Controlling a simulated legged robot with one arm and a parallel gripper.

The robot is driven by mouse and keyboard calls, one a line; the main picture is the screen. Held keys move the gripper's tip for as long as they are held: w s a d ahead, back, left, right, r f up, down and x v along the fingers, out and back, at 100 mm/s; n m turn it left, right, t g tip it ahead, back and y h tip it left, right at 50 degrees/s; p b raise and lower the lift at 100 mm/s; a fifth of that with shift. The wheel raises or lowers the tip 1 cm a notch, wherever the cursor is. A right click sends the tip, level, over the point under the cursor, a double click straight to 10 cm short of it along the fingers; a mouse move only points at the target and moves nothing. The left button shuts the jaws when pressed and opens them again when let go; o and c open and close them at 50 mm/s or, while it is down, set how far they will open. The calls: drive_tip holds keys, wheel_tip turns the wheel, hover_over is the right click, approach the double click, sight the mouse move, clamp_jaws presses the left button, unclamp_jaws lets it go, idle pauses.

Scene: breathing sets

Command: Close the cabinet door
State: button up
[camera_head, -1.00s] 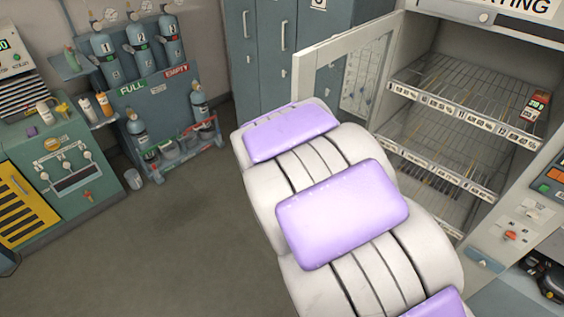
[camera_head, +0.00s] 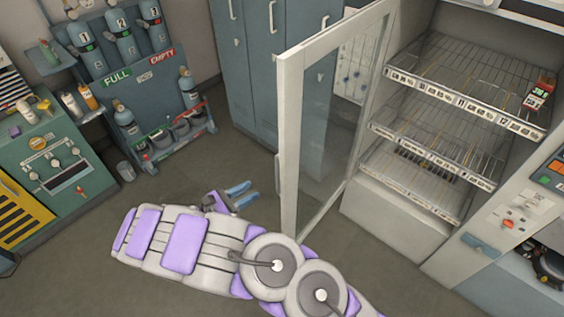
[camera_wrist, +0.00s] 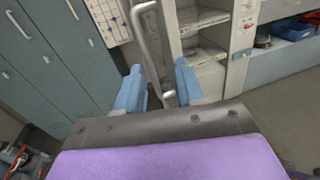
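The cabinet door (camera_head: 290,140), a white-framed glass door, stands wide open to the left of the cabinet (camera_head: 400,215), whose wire shelves are exposed. Its upright bar handle (camera_head: 278,182) is on the outer left face near the free edge. My gripper (camera_head: 247,194) is left of the handle, with its blue fingers apart and empty, pointing toward the door. In the wrist view the silver handle (camera_wrist: 153,45) shows beyond and between the spread fingers (camera_wrist: 159,76). The fingers do not appear closed on it; exact contact is unclear.
Blue-grey lockers (camera_head: 255,75) stand behind the door. A gas bottle rack (camera_head: 150,95) and a green machine (camera_head: 60,165) are at the left. A control unit (camera_head: 515,215) adjoins the cabinet on the right. Dark floor between them is open.

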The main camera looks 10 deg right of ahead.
drive_tip(key=n+t, duration=0.1)
approach(276, 170)
drive_tip(key=x, duration=0.8)
drive_tip(key=b+x, duration=0.1)
drive_tip(key=x, duration=0.3)
drive_tip(key=shift+s+f, duration=0.1)
drive_tip(key=shift+f, duration=0.3)
drive_tip(key=shift+a, duration=1.15)
drive_tip(key=c, duration=0.5)
drive_tip(key=shift+c, duration=0.7)
drive_tip(key=shift+s+d+r, duration=0.1)
drive_tip(key=shift+s+d, duration=0.05)
drive_tip(key=shift+d, duration=0.2)
clamp_jaws()
